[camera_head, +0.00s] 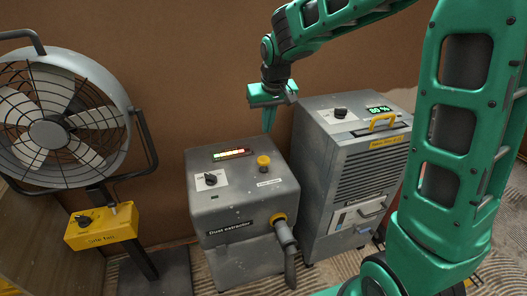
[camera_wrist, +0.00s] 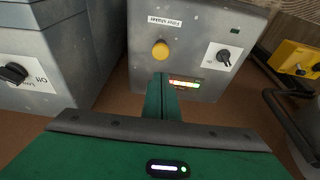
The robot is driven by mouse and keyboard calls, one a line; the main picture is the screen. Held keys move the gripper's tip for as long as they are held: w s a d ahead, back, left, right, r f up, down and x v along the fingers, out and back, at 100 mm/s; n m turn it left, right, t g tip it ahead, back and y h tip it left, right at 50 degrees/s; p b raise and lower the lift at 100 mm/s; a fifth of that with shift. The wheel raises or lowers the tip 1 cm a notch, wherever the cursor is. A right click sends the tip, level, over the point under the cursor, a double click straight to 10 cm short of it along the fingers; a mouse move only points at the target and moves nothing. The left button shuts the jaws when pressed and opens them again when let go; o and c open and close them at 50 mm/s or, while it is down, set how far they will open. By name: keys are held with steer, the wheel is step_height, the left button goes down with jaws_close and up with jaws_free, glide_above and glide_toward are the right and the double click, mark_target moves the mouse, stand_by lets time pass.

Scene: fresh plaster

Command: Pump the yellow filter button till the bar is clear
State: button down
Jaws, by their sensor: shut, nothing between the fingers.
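The yellow filter button (camera_head: 263,162) sits on top of the grey dust extractor (camera_head: 240,190), beside a label. In the wrist view the yellow button (camera_wrist: 160,50) is beyond my fingertips, next to a label reading "Filter shaker". The lit bar (camera_head: 232,154) on the extractor's top shows red to yellow-white segments; it also shows in the wrist view (camera_wrist: 184,84), partly beside my fingers. My gripper (camera_head: 268,130) is shut and empty, pointing down above the extractor's back edge. It also shows in the wrist view (camera_wrist: 165,76), apart from the button.
A black knob (camera_head: 211,179) is on the extractor's top left, and a hose (camera_head: 286,240) leaves its front. A dehumidifier-like unit (camera_head: 350,170) with a yellow handle and a green display stands close on the right. A large fan (camera_head: 50,130) with a yellow control box (camera_head: 101,226) stands left.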

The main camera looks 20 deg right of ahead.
steer(key=shift+d, duration=0.15)
glide_toward(265, 161)
steer(key=w+f, duration=0.2)
steer(key=f, duration=0.1)
steer(key=w+f, duration=0.1)
steer(key=shift+f, duration=1)
step_height(265, 161, down, 3)
steer(key=shift+r, duration=0.2)
steer(key=shift+s+f, duration=0.1)
